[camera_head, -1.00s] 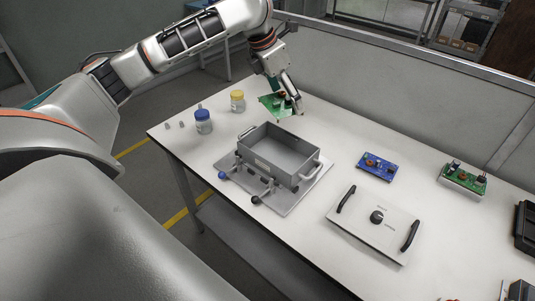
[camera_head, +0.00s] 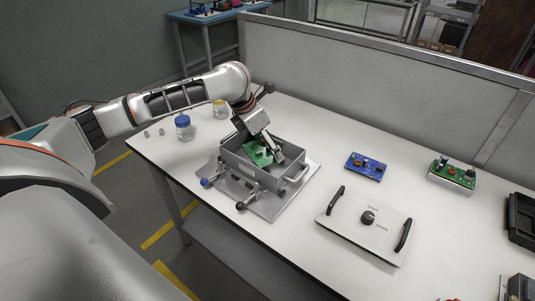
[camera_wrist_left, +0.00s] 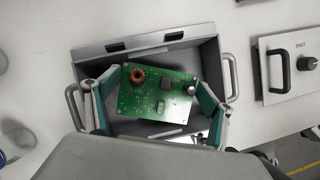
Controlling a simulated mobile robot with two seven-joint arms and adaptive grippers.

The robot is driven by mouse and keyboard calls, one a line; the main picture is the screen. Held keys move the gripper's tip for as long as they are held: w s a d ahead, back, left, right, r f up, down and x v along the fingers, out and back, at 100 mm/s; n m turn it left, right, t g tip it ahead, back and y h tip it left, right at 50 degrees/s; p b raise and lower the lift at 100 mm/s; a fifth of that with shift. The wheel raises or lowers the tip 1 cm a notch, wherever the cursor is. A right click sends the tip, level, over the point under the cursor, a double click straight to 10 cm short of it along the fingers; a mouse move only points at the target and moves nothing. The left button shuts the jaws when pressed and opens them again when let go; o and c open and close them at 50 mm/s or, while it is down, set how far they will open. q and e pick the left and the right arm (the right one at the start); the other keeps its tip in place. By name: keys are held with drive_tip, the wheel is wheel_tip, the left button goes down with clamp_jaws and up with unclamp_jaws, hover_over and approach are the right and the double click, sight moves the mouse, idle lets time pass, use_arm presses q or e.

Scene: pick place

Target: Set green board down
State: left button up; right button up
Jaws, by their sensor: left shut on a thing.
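The green board (camera_head: 259,154) is held by my left gripper (camera_head: 264,149) inside the outline of the grey open box (camera_head: 247,171). In the left wrist view the board (camera_wrist_left: 158,108) carries a copper coil and dark parts and sits slightly turned between the two fingers of the gripper (camera_wrist_left: 157,95). The box walls (camera_wrist_left: 150,45) surround it there. I cannot tell whether the board touches the box floor. My right gripper is not in view.
The box stands on a grey plate (camera_head: 285,205) with knobbed levers. A lid panel with two black handles (camera_head: 365,240), a blue board (camera_head: 366,166) and another green board (camera_head: 452,176) lie to the right.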

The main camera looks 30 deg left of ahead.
sight(265, 150)
use_arm(q)
wheel_tip(265, 150, down, 4)
drive_tip(key=shift+r+b, duration=0.15)
drive_tip(key=shift+b, duration=0.15)
drive_tip(key=shift+r, duration=0.1)
drive_tip(key=o, duration=1.1)
drive_tip(key=shift+o, duration=0.2)
drive_tip(key=p+v, duration=0.2)
drive_tip(key=v, duration=1)
drive_tip(key=shift+p, duration=0.3)
drive_tip(key=shift+a, duration=0.1)
